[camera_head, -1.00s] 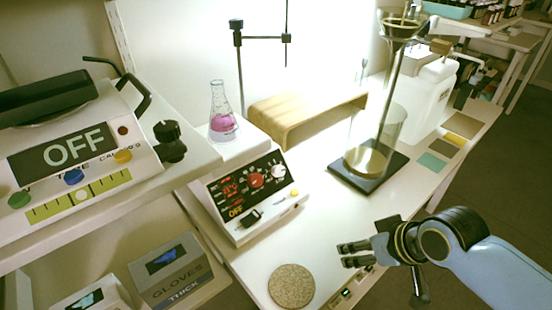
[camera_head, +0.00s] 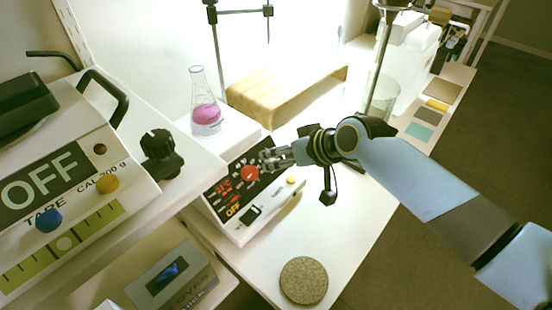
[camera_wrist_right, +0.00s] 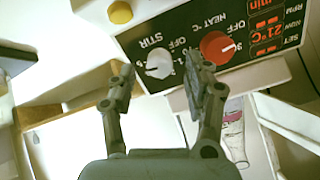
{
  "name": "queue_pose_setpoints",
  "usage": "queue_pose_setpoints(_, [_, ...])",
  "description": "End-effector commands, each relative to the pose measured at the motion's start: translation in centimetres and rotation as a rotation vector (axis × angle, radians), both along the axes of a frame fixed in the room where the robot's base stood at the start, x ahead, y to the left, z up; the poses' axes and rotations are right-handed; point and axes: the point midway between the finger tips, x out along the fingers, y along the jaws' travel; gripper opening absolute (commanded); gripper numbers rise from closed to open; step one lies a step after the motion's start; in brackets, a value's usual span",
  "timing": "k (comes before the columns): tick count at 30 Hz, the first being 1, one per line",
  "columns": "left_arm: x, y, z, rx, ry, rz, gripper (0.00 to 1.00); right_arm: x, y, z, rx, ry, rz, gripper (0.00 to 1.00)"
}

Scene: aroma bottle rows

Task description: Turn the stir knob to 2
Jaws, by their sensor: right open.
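The white stir knob (camera_wrist_right: 158,63) shows in the wrist view on the stirrer's black panel, beside the word STIR. I cannot tell for certain which mark it points at. My right gripper (camera_wrist_right: 157,72) is open and empty, its two fingers on either side of the knob in the picture; contact is not clear. In the head view the right gripper (camera_head: 268,158) is over the panel of the hotplate stirrer (camera_head: 262,220) and hides the stir knob. The red heat knob (camera_wrist_right: 217,47) is close to one fingertip; it also shows in the head view (camera_head: 250,174). My left gripper is not in view.
A flask with pink liquid (camera_head: 206,115) stands on the stirrer's plate. A yellow button (camera_wrist_right: 120,12) is near the stir knob. A wooden stand (camera_head: 285,95) is behind, the scale (camera_head: 60,180) at left. A round cork mat (camera_head: 304,281) lies on the bench, with clear surface around it.

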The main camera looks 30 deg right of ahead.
Motion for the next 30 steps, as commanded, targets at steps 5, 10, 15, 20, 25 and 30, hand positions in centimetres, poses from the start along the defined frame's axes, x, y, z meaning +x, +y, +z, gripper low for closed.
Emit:
queue_pose_setpoints(5, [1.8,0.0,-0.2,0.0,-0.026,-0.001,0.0,1.2,0.4,-1.2,0.0,0.0,0.0,0.51])
queue_pose_setpoints(10, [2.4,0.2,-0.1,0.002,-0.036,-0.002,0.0,1.3,0.5,-1.4,-0.001,0.001,0.0,0.51])
queue_pose_setpoints(15, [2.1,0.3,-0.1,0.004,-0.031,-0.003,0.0,1.3,0.5,-1.4,-0.001,0.001,0.0,0.47])
queue_pose_setpoints(20, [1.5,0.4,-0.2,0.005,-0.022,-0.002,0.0,1.3,0.5,-1.4,-0.001,0.001,0.0,0.27])
queue_pose_setpoints(25, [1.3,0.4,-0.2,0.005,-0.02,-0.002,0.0,1.3,0.5,-1.4,-0.001,0.001,0.0,0.04])
queue_pose_setpoints(30, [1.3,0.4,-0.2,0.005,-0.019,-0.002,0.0,1.3,0.5,-1.4,-0.003,0.0,0.002,0.0])
